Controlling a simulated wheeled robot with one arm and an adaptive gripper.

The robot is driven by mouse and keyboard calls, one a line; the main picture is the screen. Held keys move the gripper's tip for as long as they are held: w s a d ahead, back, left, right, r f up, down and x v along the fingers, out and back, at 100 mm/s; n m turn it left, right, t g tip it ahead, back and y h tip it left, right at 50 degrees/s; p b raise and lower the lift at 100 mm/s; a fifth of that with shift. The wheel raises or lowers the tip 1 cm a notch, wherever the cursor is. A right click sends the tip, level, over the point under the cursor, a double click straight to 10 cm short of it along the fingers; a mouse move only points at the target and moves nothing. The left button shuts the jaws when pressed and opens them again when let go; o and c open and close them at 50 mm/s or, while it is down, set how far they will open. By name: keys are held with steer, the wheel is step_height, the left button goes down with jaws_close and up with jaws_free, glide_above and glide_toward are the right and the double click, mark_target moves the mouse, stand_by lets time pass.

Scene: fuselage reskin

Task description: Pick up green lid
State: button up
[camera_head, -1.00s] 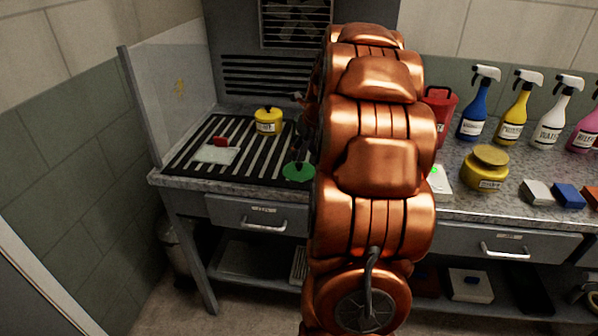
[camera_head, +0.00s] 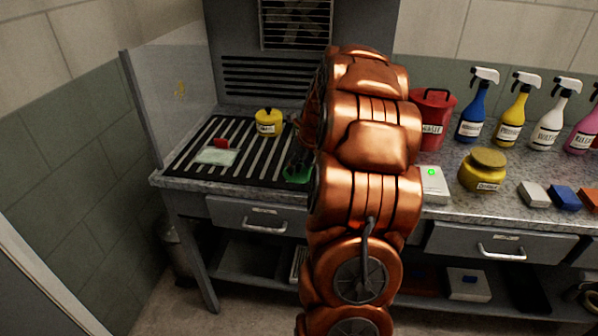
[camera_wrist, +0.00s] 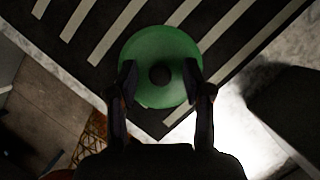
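The round green lid (camera_wrist: 160,47) with a dark knob (camera_wrist: 160,75) at its middle lies at the corner of the black-and-white striped grate. In the head view, part of the green lid (camera_head: 297,175) shows at the grate's front right, partly hidden by my gripper. My gripper (camera_wrist: 160,78) is open in the wrist view, with one finger on each side of the knob, over the lid. I cannot tell whether the fingers touch the lid.
A yellow pot (camera_head: 269,123) and a pale plate (camera_head: 216,156) with a red item stand on the grate. A clear panel (camera_head: 175,95) closes the left side.

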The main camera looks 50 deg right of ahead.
jaws_close()
stand_by(0.4)
